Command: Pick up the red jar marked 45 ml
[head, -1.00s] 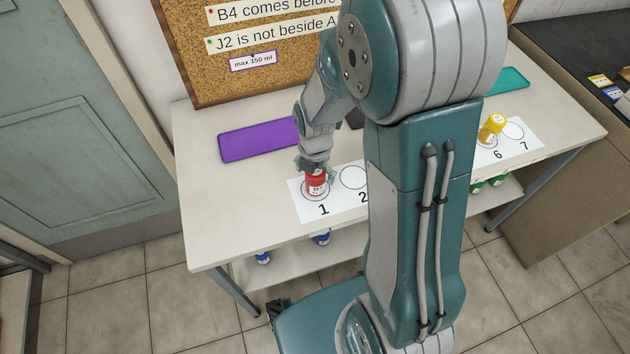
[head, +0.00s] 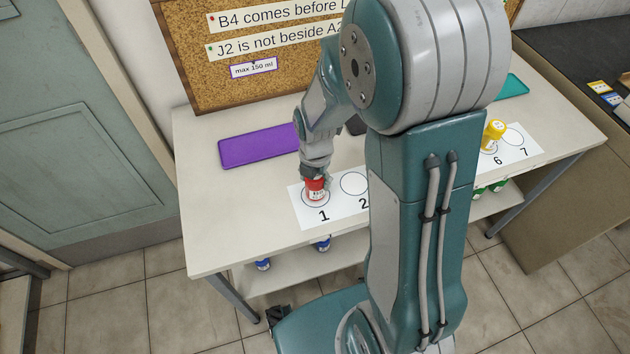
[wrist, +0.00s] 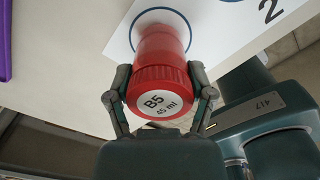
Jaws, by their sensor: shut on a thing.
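The red jar (head: 316,188) stands upright on the circle marked 1 of the white numbered strip (head: 347,210) in the head view. In the wrist view the red jar (wrist: 161,72) has a white lid label reading B5, 45 ml. My gripper (head: 315,174) is over the jar from above, and in the wrist view its two fingers (wrist: 160,92) are shut on the sides of the lid. The jar's base appears to rest on the strip; I cannot tell of any gap.
A purple tray (head: 257,146) lies left behind the strip. A yellow-capped jar (head: 494,134) stands near circle 6. A teal tray (head: 512,86) is at the back right. Blue-marked jars (head: 322,243) are on the shelf below. My arm hides the middle of the strip.

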